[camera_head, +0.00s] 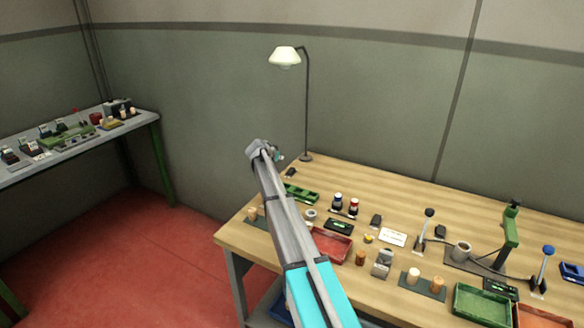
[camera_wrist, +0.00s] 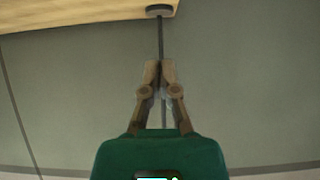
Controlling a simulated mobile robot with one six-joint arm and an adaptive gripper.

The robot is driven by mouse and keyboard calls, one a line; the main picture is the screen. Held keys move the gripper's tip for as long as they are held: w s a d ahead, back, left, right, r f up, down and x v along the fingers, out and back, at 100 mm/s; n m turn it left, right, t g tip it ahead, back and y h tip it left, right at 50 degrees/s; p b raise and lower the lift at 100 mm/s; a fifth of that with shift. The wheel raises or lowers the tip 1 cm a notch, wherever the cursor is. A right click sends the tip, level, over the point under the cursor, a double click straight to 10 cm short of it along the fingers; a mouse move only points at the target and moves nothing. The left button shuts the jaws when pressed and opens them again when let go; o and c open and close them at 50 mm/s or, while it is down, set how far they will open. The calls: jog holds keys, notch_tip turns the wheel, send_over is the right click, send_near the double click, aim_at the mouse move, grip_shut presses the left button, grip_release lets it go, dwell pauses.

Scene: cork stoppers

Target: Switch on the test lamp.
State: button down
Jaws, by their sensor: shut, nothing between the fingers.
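A tall lamp with a white shade (camera_head: 285,57) on a thin dark pole stands at the back left corner of the wooden workbench (camera_head: 390,190). I cannot tell whether it is lit, or whether it is the test lamp. Its round base (camera_head: 305,157) also shows at the top of the wrist view (camera_wrist: 159,9). A small dark box (camera_head: 291,172) sits near the base; its details are too small to read. My gripper (camera_wrist: 160,64) is shut and empty, with the pole in line behind its fingertips. In the head view my gripper (camera_head: 278,155) is by the bench's back left corner, partly hidden by my arm.
A green tray (camera_head: 302,194), bottles (camera_head: 353,206), a red tray (camera_head: 333,246), stoppers and two upright levers (camera_head: 424,230) crowd the bench's front and right. A green stand (camera_head: 511,228) is at right. A second table (camera_head: 75,150) stands left. The bench's back strip is clear.

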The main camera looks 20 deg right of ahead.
jog(key=shift+d+f, duration=0.1)
jog(key=shift+d, duration=0.1)
jog(key=b, duration=0.6)
send_over(290, 171)
jog(key=f, duration=0.6)
jog(key=shift+s+a, duration=0.15)
jog(key=shift+s, duration=0.05)
jog(key=shift+w+d+f+b, duration=0.1)
jog(key=shift+f+b, duration=0.75)
jog(key=shift+w+d+f+b, duration=0.1)
jog(key=shift+f+b, duration=0.7)
jog(key=shift+b, duration=0.05)
